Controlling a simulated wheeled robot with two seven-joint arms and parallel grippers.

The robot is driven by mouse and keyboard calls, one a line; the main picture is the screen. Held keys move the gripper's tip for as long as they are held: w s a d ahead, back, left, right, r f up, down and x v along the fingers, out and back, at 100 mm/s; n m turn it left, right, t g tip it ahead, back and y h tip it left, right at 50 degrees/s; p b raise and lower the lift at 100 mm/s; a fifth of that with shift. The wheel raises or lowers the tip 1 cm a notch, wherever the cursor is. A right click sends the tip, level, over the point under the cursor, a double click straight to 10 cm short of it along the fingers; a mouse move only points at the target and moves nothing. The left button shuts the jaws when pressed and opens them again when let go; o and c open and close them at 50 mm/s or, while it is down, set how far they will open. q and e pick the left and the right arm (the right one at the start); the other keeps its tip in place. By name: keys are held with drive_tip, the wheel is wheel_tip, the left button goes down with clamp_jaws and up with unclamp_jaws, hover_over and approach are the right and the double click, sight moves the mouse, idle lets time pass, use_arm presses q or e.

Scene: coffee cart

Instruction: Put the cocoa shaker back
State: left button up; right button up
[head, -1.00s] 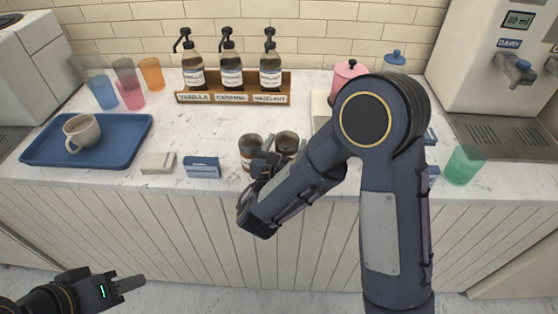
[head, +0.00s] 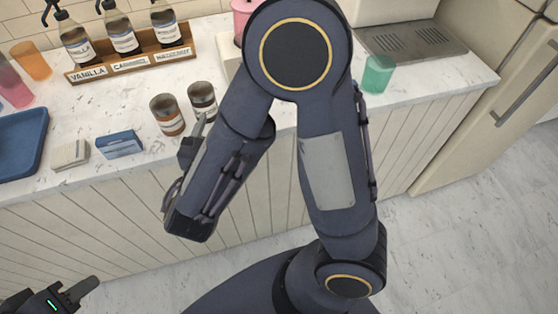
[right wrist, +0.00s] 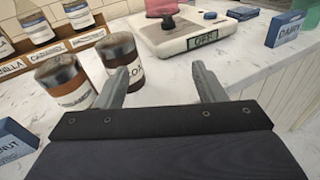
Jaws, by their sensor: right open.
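My left gripper (head: 78,291) is low at bottom left, away from the counter.
A syrup rack (head: 130,64) stands behind the jars. A blue box (head: 119,144) and a pale stack (head: 70,154) lie left of them, beside a blue tray (head: 22,140). A scale (right wrist: 195,38) is behind in the wrist view. A green cup (head: 379,74) stands right.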

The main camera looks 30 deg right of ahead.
drive_tip(key=s+d+f+m+g, duration=0.2)
drive_tip(key=s+d+m+g, duration=0.5)
drive_tip(key=d, duration=0.4)
drive_tip(key=s+d+f+m+g+y, duration=0.3)
drive_tip(key=s+m+g+y, duration=0.15)
drive_tip(key=s+m, duration=0.3)
drive_tip(key=s+a+r+m+t+y, duration=0.1)
drive_tip(key=a+r+m+t+y, duration=0.1)
drive_tip(key=m, duration=0.5)
drive_tip(key=s+a+r+m+t+y, duration=0.1)
drive_tip(key=a+r+m+t+y, duration=0.1)
drive_tip(key=a+m+y, duration=0.3)
drive_tip(key=m+y, duration=0.2)
drive_tip(key=shift+r+m, duration=0.15)
drive_tip(key=shift+m, duration=0.2)
drive_tip(key=shift+s+y, duration=0.1)
drive_tip(key=shift+y, duration=0.15)
wheel_tip(320, 180, up, 3)
drive_tip(key=p, duration=0.2)
drive_tip(key=shift+p, duration=0.4)
